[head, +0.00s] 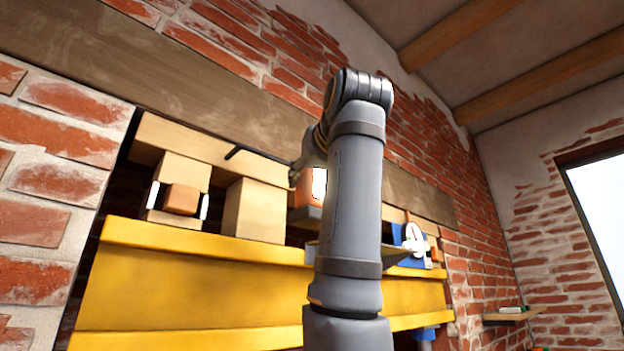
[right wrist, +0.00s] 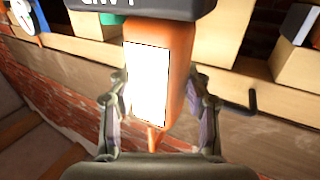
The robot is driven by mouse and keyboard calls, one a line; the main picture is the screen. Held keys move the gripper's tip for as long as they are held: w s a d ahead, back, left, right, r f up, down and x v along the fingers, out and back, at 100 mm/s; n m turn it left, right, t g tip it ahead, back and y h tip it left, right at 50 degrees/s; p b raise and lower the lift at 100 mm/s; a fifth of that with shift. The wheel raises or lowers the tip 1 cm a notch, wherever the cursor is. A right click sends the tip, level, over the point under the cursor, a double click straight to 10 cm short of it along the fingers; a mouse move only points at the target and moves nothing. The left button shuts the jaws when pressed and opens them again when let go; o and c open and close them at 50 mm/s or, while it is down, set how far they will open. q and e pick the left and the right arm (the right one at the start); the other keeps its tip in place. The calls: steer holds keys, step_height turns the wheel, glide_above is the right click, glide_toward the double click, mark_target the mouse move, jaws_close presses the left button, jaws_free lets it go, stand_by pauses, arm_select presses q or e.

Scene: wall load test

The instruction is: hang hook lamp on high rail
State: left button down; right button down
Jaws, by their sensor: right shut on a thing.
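The hook lamp (right wrist: 178,75) has an orange body with a bright white panel and a dark grey end block. My right gripper (right wrist: 157,100) is shut on the lamp, with one finger on each side of its body. In the head view the lamp (head: 305,193) shows in part beside my right arm, which hides the rest. A black bent rod (head: 258,152) stands out from a pale wooden rail (head: 210,148) left of the lamp. The rod (right wrist: 238,106) is right of the lamp in the right wrist view, apart from it. My left gripper is not in view.
A yellow beam (head: 200,285) runs below the pale rail. Wooden blocks (head: 255,210) stand on it, one with a brown piece (head: 182,200). A blue and white item (head: 412,240) is at the right. A dark board (head: 160,70) crosses the brick wall above.

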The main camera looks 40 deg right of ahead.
steer(key=shift+w+a, duration=0.15)
steer(key=shift+w, duration=1.55)
steer(key=shift+w+a, duration=0.2)
steer(key=shift+w, duration=1.7)
steer(key=shift+f, duration=0.1)
step_height(320, 180, down, 3)
steer(key=b, duration=0.2)
steer(key=shift+b, duration=0.35)
